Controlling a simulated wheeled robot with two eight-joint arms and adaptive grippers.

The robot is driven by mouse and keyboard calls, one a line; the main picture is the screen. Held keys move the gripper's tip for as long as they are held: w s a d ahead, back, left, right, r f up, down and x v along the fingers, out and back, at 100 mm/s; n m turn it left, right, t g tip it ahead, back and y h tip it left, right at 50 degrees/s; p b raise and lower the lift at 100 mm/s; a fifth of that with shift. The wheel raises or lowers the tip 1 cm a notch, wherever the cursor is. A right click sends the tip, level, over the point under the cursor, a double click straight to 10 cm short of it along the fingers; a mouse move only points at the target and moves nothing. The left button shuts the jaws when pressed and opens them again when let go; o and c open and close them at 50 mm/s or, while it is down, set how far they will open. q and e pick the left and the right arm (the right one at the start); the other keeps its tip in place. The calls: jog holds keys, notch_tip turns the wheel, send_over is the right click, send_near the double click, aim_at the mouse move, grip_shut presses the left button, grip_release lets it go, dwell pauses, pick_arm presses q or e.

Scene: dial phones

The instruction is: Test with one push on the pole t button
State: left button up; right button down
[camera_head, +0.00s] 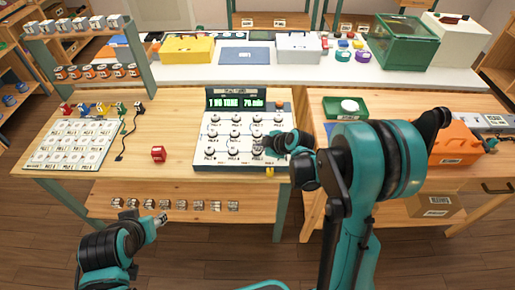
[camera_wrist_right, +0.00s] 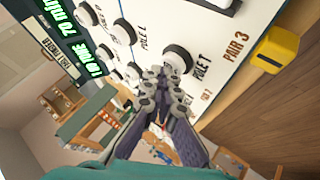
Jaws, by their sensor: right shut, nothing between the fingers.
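The white tester panel (camera_head: 205,135) stands on the wooden table with rows of round buttons and a lit green display (camera_head: 237,103). In the right wrist view the pole T button (camera_wrist_right: 179,59) is a round pale knob beside its "POLE T" label. My right gripper (camera_wrist_right: 160,76) is shut and empty, its tips close beside that button; I cannot tell whether they touch it. In the head view my right gripper (camera_head: 268,143) covers the panel's lower right buttons. My left gripper (camera_head: 161,219) is low in front of the table, away from the panel; its fingers are too small to read.
A yellow block (camera_wrist_right: 277,50) sits at the panel's edge near PAIR 3. A green tray (camera_head: 357,115) and an orange case (camera_head: 455,142) are to the right.

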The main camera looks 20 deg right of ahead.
jog(key=shift+r+p, duration=0.4)
jog(key=shift+r, duration=0.3)
notch_tip(320, 180, up, 6)
jog(key=p, duration=0.4)
dwell(0.7)
jog(key=s+r+m+h, duration=0.1)
jog(key=s+m, duration=0.3)
jog(key=s, duration=0.4)
jog(key=s+r+m+h, duration=0.1)
jog(key=s+r+m, duration=0.3)
jog(key=s, duration=0.4)
jog(key=s+r+m+g+h, duration=0.1)
jog(key=s+r+m+h, duration=0.1)
jog(key=s+m, duration=0.4)
jog(key=s+r, duration=0.1)
jog(key=s, duration=0.2)
jog(key=shift+r, duration=0.15)
